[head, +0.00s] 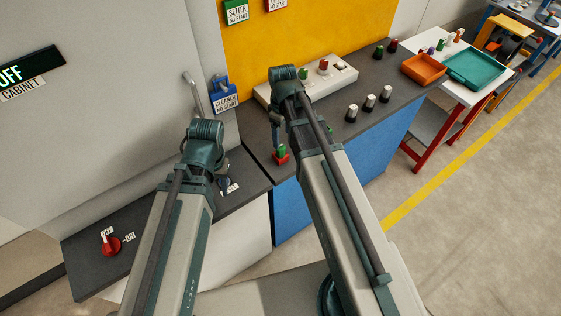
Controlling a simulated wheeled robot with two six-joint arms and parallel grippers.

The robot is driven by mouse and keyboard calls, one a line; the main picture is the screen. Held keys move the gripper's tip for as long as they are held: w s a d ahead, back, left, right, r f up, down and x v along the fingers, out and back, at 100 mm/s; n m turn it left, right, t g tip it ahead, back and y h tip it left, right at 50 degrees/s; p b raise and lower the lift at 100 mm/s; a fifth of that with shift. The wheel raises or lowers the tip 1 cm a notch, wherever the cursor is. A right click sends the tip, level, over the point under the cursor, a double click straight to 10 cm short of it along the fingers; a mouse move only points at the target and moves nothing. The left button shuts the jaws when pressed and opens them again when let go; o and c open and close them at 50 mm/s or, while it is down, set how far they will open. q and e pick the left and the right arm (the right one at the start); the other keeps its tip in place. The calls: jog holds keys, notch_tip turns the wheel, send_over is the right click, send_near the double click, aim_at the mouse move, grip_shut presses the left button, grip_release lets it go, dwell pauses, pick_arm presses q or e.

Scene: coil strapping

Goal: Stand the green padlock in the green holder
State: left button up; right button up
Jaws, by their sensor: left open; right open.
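A small green piece (281,151) sits in a red base (281,160) on the dark worktop; whether it is the green padlock is too small to tell. My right gripper (276,148) is open, pointing down right beside this piece; contact cannot be told. My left gripper (224,178) is open, low over the left dark worktop by a dark blue knob, and partly hidden by its own arm. Another green piece (304,71) stands on the white block, partly behind my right arm. A green piece (378,51) stands further back. I cannot tell which is the green holder.
A blue padlock with a "CLEANER" tag (224,94) hangs on the cabinet. A red OFF/ON knob (110,246) is at lower left. Several black-and-white pieces (369,103) stand on the worktop. An orange tray (424,68) and a teal tray (474,67) lie at right.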

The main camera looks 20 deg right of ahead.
aim_at(282, 147)
pick_arm(q)
jog(key=shift+f+b, duration=3.1)
jog(key=shift+f, duration=0.5)
pick_arm(e)
jog(key=shift+a+f, duration=0.1)
jog(key=shift+f, duration=3.55)
jog(key=shift+r, duration=0.1)
pick_arm(q)
jog(key=shift+r, duration=0.1)
pick_arm(e)
grip_shut()
